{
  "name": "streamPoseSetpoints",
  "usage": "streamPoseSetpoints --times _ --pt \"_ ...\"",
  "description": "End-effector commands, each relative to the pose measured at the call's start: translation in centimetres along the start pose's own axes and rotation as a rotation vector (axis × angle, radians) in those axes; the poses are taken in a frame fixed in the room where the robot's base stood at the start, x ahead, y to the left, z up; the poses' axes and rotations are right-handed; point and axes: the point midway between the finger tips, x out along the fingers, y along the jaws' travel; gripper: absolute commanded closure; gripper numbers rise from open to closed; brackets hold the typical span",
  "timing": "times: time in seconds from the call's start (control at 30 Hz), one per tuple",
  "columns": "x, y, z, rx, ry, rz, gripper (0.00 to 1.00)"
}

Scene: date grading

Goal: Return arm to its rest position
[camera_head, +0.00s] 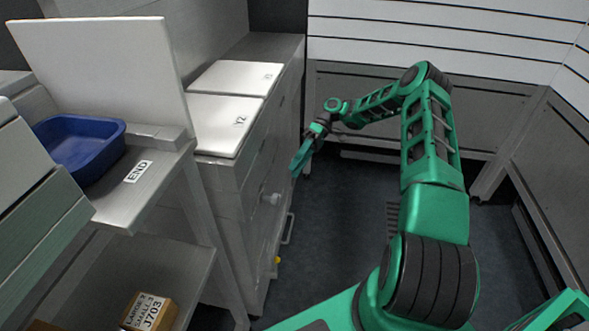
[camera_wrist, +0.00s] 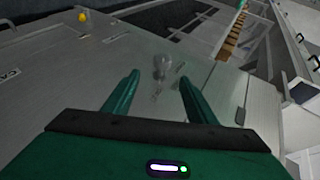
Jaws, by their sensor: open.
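My green arm reaches up from the lower right in the head view and bends down toward the cabinet front. My gripper (camera_head: 301,157) hangs at its far end, in the air beside the grey metal cabinet (camera_head: 243,185). In the wrist view my gripper (camera_wrist: 157,95) shows two green fingers spread apart with nothing held between them. A roundish pale knob or fitting (camera_wrist: 163,66) on a grey surface shows beyond the fingertips. Whether the fingers touch the cabinet cannot be told, but in the head view they look apart from it.
A blue tray (camera_head: 112,129) stands on the left shelf by the END label (camera_head: 138,171). White panels (camera_head: 222,121) lie on the cabinet top. A cardboard box (camera_head: 150,311) labelled J703 sits on the lower shelf. The dark floor (camera_head: 340,230) between cabinet and my arm is clear.

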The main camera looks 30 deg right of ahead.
Motion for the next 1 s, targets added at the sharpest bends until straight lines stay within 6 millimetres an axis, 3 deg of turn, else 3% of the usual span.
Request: streamPoseSetpoints --times 0.37,0.7,1.0 --pt "0.0 -0.6 0.0 0.016 -0.015 0.014 0.49" --pt "-0.6 -6.1 0.9 0.216 -0.127 0.183 0.49" --pt "-1.7 -11.6 3.4 0.426 -0.166 0.387 0.49"
